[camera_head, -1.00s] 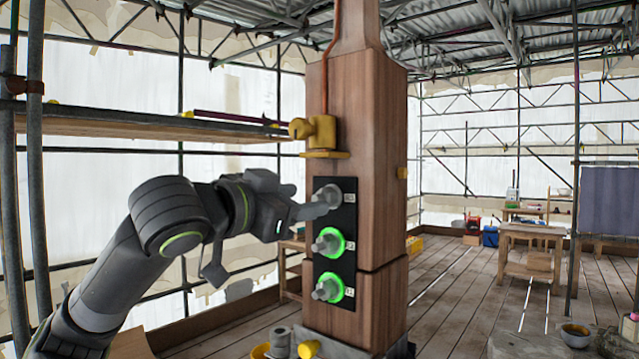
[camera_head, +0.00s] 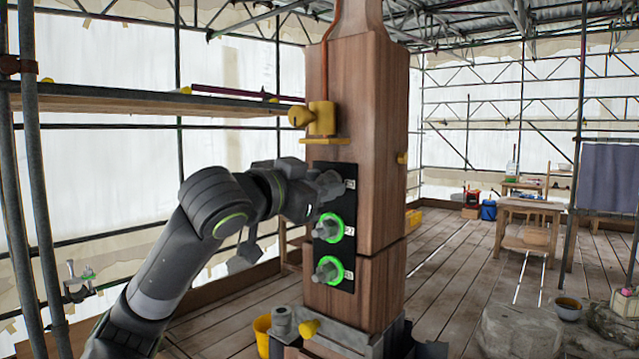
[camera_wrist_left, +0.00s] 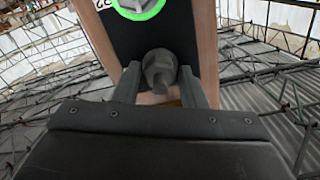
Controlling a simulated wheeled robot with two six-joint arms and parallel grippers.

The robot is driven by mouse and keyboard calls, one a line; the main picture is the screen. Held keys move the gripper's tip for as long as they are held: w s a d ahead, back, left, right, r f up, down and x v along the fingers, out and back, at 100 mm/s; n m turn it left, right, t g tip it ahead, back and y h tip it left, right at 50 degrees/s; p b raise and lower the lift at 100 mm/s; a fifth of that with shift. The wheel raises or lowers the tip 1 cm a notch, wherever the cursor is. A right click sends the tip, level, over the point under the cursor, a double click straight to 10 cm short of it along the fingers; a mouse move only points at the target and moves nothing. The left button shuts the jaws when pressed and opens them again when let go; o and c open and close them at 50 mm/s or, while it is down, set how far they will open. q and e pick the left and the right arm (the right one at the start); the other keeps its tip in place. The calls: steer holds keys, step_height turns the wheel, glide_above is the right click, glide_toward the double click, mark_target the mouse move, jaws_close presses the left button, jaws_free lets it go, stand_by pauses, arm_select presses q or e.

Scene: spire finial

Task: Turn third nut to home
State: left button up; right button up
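A black plate on the wooden post carries three grey nuts in a column. The top nut (camera_head: 327,186) has no lit ring and is partly hidden by my left gripper (camera_head: 312,198). The middle nut (camera_head: 328,228) and bottom nut (camera_head: 326,271) have glowing green rings. In the left wrist view the top nut (camera_wrist_left: 160,68) sits between the two fingers of my left gripper (camera_wrist_left: 160,84), close to both fingertips. I cannot tell whether they press on it. My right gripper is not in view.
A yellow fitting (camera_head: 321,118) sits on the post (camera_head: 378,130) just above the plate. A scaffold shelf (camera_head: 150,102) runs at the left above my arm. A yellow bucket (camera_head: 262,336) stands by the post's base. Open plank floor lies to the right, with a workbench (camera_head: 530,206) behind.

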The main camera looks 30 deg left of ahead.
arm_select(q)
steer(key=c, duration=0.6)
steer(key=shift+m+p, duration=0.3)
steer(key=shift+m, duration=0.1)
steer(key=o, duration=0.9)
steer(key=shift+o, duration=0.2)
